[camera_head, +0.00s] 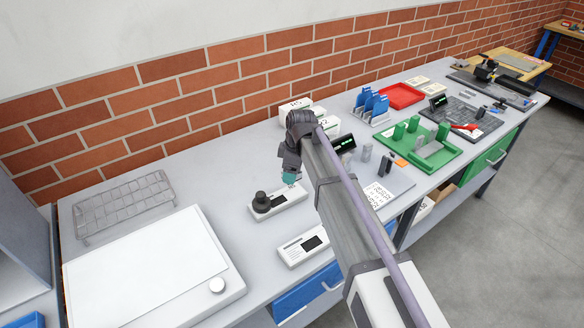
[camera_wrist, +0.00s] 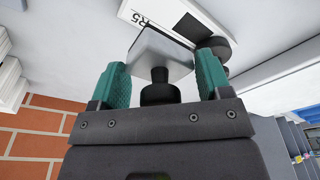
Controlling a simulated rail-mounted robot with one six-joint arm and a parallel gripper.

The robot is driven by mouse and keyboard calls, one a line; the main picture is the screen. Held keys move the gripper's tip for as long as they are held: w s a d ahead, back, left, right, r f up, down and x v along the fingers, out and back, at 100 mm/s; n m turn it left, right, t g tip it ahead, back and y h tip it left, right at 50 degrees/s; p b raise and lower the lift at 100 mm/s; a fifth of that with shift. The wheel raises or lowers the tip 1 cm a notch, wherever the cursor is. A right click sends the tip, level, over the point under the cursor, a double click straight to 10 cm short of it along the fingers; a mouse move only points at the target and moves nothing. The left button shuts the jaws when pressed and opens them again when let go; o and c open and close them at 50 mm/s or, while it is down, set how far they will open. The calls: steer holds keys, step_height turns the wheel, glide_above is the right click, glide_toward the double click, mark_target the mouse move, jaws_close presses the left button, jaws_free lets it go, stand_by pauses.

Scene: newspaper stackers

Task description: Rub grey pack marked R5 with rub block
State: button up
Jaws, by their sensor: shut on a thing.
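In the head view the held block is mostly hidden by my gripper. A pale unit (camera_wrist: 130,11) marked R5, with a dark panel and a round black part, lies beyond the block in the wrist view. A unit with a black knob and dark panel (camera_head: 278,203) lies just below my gripper in the head view. I cannot tell whether the block touches it. A white box (camera_head: 294,107) by the wall also seems marked R5.
A second pale unit with a dark panel (camera_head: 303,246) lies near the front edge. A flat white-topped device (camera_head: 150,272) and a wire rack (camera_head: 124,205) stand at left. A green tray (camera_head: 432,152), blue holder (camera_head: 372,106) and red tray (camera_head: 401,96) stand right of my arm.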

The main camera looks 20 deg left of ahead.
mark_target(292, 192)
steer(key=shift+f+b, duration=2.25)
steer(key=shift+f, duration=0.4)
steer(key=shift+f+b, duration=0.5)
steer(key=shift+s+a+r, duration=0.15)
steer(key=shift+s+a, duration=0.3)
steer(key=shift+s, duration=0.1)
steer(key=shift+s+a, duration=0.5)
steer(key=shift+s, duration=0.05)
steer(key=shift+s, duration=0.1)
